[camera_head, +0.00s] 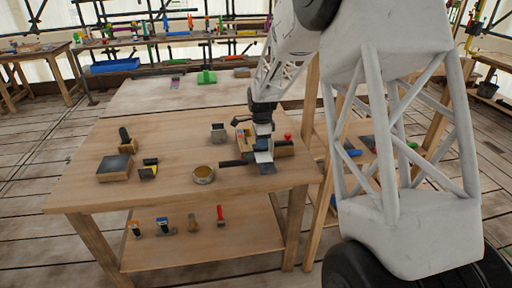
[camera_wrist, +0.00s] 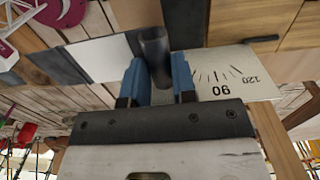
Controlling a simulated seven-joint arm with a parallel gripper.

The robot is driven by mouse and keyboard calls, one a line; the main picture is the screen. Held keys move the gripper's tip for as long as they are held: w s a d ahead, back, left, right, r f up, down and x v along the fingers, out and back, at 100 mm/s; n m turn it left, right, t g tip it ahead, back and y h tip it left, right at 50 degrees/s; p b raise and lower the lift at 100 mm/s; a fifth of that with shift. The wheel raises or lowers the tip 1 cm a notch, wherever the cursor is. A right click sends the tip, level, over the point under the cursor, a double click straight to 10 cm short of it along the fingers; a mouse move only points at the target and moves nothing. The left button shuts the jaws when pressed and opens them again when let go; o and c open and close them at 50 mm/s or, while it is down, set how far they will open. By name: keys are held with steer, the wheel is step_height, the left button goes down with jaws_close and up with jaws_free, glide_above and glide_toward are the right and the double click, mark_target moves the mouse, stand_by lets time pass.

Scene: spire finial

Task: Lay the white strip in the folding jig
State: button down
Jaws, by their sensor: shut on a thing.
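My gripper (camera_wrist: 160,90) has blue fingers, which stand either side of a dark round handle (camera_wrist: 154,48) in the wrist view and appear shut on it. A pale, flat piece that looks like the white strip (camera_wrist: 98,58) lies to the left, beside a dark flat bar. A light plate with angle marks, 90 and 120 (camera_wrist: 228,78), which looks like part of the folding jig, is to the right. In the head view my gripper (camera_head: 263,150) is low over the jig at the table's right front; a black bar (camera_head: 233,163) sticks out left. The gripper hides much of the jig.
A round tin (camera_head: 203,174), a grey block (camera_head: 218,132), a dark-topped wooden block (camera_head: 115,168) and a yellow-black piece (camera_head: 149,170) stand on the wooden table (camera_head: 90,195). A red ball (camera_head: 288,135) is just behind my gripper.

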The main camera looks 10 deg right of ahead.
glide_above(254, 138)
steer(key=shift+w+f, duration=0.1)
steer(key=shift+f, duration=0.65)
stand_by(0.3)
steer(key=shift+f, duration=2.15)
steer(key=shift+r, duration=0.2)
steer(key=shift+f, duration=0.25)
